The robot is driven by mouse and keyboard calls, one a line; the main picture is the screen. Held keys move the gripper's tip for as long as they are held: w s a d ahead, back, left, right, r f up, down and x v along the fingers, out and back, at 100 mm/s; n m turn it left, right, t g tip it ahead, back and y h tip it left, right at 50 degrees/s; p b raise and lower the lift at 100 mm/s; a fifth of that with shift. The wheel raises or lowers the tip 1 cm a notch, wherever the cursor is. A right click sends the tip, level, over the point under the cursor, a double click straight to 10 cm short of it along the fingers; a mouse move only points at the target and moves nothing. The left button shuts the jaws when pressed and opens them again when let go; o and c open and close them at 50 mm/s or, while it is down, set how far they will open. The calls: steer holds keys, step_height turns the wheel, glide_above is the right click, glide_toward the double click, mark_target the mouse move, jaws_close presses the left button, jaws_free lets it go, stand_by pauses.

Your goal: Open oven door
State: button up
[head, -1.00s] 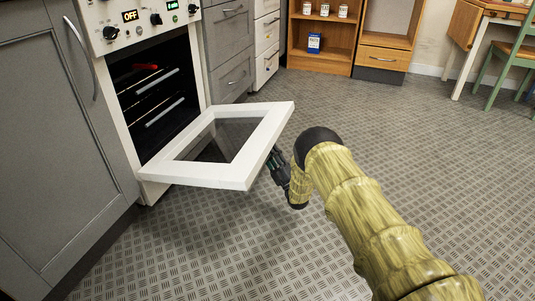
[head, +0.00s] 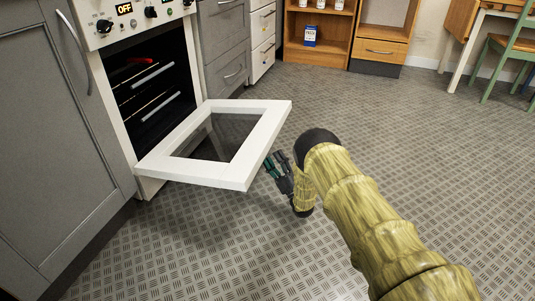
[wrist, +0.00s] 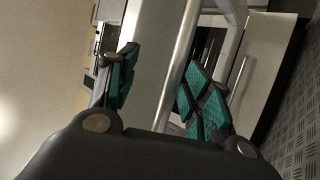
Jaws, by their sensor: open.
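The white oven door (head: 218,171), with a glass window, is swung down to nearly level in the head view. The oven cavity (head: 157,88) is open to view, with several racks and a red item inside. My gripper (head: 273,163) is just off the door's outer edge, its fingers spread. In the wrist view my gripper (wrist: 160,88) has its green-padded fingers apart, with a metal bar (wrist: 181,78), which looks like the door handle, running between them. Whether a finger touches the bar cannot be told. The handle is hidden under the door in the head view.
A grey cabinet (head: 55,140) stands left of the oven, and grey drawers (head: 225,45) stand right of it. A wooden shelf (head: 320,50), a table and a green chair (head: 510,50) are at the back. The patterned floor (head: 400,120) is clear.

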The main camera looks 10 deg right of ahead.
steer(key=shift+s+d+f, duration=0.2)
steer(key=shift+s+d, duration=0.05)
steer(key=shift+d, duration=0.1)
